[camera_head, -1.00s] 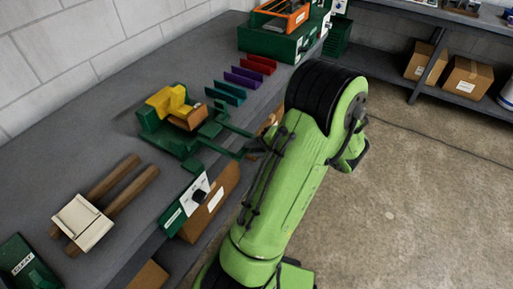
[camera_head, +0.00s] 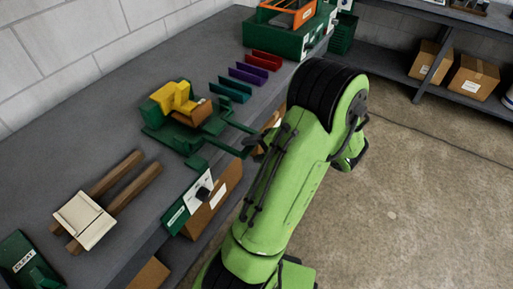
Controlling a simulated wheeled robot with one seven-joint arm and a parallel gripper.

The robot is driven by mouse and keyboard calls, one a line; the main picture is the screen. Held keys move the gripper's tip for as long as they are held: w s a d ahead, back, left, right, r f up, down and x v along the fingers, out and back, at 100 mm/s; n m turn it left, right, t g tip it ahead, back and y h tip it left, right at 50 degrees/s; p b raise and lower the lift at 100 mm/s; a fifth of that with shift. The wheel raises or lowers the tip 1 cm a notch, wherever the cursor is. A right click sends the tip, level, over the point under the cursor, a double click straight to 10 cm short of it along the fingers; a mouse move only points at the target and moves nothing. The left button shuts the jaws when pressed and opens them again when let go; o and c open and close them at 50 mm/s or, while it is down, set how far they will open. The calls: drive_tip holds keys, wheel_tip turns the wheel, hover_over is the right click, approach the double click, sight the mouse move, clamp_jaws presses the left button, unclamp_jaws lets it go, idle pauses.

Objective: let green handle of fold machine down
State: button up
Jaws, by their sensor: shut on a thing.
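The fold machine (camera_head: 165,135) sits on the grey bench at the centre left, a green base with a yellow block (camera_head: 173,97) and a brown piece on top. Its green handle (camera_head: 228,152) reaches out to the right from the machine, past the bench's front edge. My gripper (camera_head: 252,145) is at the outer end of this handle, shut on it. My green arm hides part of the gripper, so the exact contact is not clear.
Teal, purple and red channels (camera_head: 268,75) lie behind the machine. A cream block with two wooden bars (camera_head: 86,219) lies to the left. A control box with a black knob (camera_head: 203,192) hangs at the bench front. Open floor lies right.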

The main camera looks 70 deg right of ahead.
drive_tip(key=shift+s+d, duration=0.1)
drive_tip(key=shift+s, duration=0.35)
drive_tip(key=p+v, duration=0.4)
drive_tip(key=v, duration=1.1)
drive_tip(key=shift+a+r+p, duration=0.2)
drive_tip(key=shift+r+p, duration=0.1)
